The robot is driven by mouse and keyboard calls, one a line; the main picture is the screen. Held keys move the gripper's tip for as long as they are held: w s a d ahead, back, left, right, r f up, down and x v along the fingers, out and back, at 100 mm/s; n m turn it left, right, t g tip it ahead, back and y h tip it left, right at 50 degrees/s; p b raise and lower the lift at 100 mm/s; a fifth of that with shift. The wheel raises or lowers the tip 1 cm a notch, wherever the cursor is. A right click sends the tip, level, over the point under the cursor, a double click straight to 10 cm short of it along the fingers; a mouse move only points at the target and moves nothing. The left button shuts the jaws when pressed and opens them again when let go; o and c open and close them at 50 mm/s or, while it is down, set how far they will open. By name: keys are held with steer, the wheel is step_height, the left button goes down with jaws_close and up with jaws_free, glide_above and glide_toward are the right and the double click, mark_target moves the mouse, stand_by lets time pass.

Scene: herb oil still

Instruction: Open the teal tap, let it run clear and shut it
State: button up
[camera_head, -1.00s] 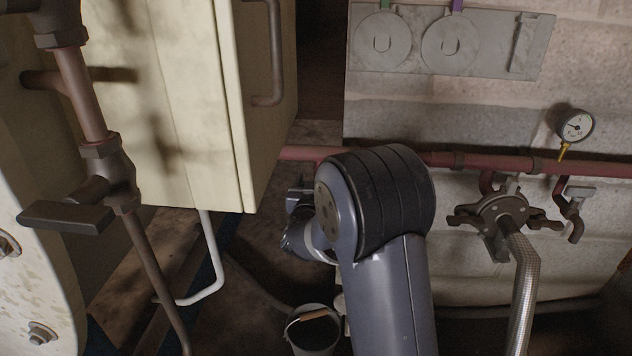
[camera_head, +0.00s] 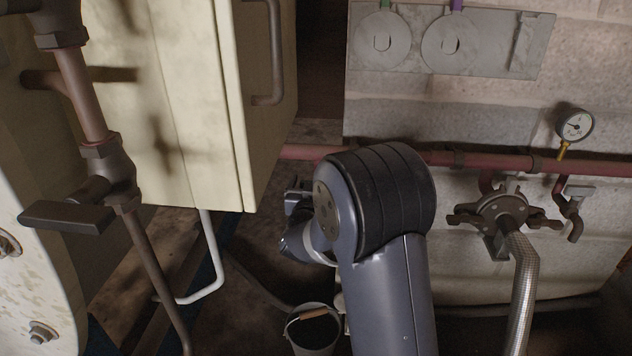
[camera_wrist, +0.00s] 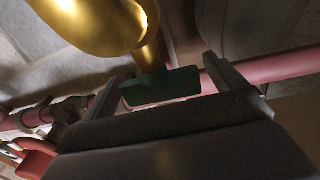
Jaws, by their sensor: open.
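The teal tap handle (camera_wrist: 160,87) is a dark green-teal flat bar in the wrist view, below a shiny brass body (camera_wrist: 100,22). My gripper (camera_wrist: 160,70) is open, with one finger on each side of the handle. There seems to be a gap at both ends of the handle, and I cannot tell whether either finger touches it. In the head view my gripper (camera_head: 297,200) is small and partly hidden behind my arm. The teal tap is not distinguishable there. No flow of liquid is visible.
A red handle (camera_wrist: 38,163) sits at the lower left of the wrist view, near a red pipe (camera_wrist: 285,66). In the head view a bucket (camera_head: 312,340) stands on the floor, a cream cabinet (camera_head: 185,100) is at left, and a gauge (camera_head: 575,125) is on the wall.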

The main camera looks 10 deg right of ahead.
steer(key=p+v, duration=0.1)
steer(key=v, duration=0.8)
steer(key=shift+s+p, duration=0.4)
steer(key=shift+a, duration=0.1)
steer(key=b+x, duration=0.2)
steer(key=x, duration=0.9)
steer(key=shift+s, duration=0.1)
steer(key=shift+a+r, duration=0.1)
